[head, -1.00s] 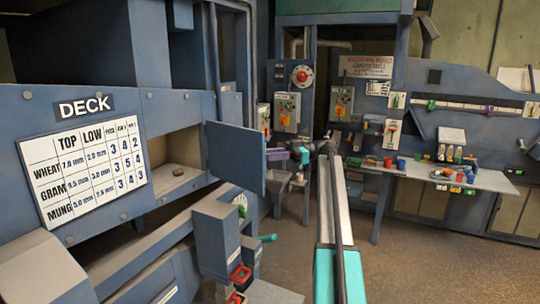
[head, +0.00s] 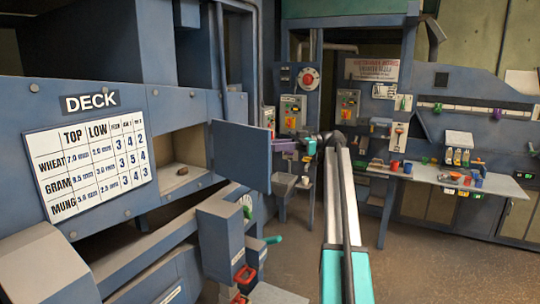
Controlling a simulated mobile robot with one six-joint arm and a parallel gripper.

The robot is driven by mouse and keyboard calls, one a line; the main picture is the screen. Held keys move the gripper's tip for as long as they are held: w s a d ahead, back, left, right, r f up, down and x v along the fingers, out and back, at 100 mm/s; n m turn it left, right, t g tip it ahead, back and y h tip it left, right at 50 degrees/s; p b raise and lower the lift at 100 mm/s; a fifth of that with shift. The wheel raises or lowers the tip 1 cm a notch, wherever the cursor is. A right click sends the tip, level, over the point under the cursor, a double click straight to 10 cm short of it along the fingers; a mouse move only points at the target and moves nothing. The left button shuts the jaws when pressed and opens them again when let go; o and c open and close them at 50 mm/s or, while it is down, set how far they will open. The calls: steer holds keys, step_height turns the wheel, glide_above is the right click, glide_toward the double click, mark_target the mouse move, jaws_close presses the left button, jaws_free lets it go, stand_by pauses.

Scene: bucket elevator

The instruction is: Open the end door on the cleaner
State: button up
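The cleaner (head: 100,112) is the large blue-grey machine on the left, with a DECK chart on its side. Its end door (head: 242,157), a flat blue panel, stands swung outward. An opening shows left of it, with a small brown lump (head: 183,171) inside. My arm reaches forward from the bottom centre. My gripper (head: 284,147) is at its far end, close to the door's free edge on the right, with a purplish part toward the door and a teal part behind. It looks empty. Its fingers are too small to tell if open or shut.
Below the door is a blue box-like post (head: 220,240) with a teal handle (head: 272,240) and red-rimmed parts. The floor (head: 400,270) at the lower right is clear.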

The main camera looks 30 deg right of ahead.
steer(key=s+a+r+b, duration=0.1)
steer(key=s+a+b, duration=0.2)
steer(key=s, duration=0.4)
steer(key=s+a+r+b, duration=0.1)
steer(key=s+a+b, duration=0.2)
steer(key=s+b, duration=0.2)
steer(key=shift+s+a, duration=0.3)
steer(key=shift+s, duration=1.05)
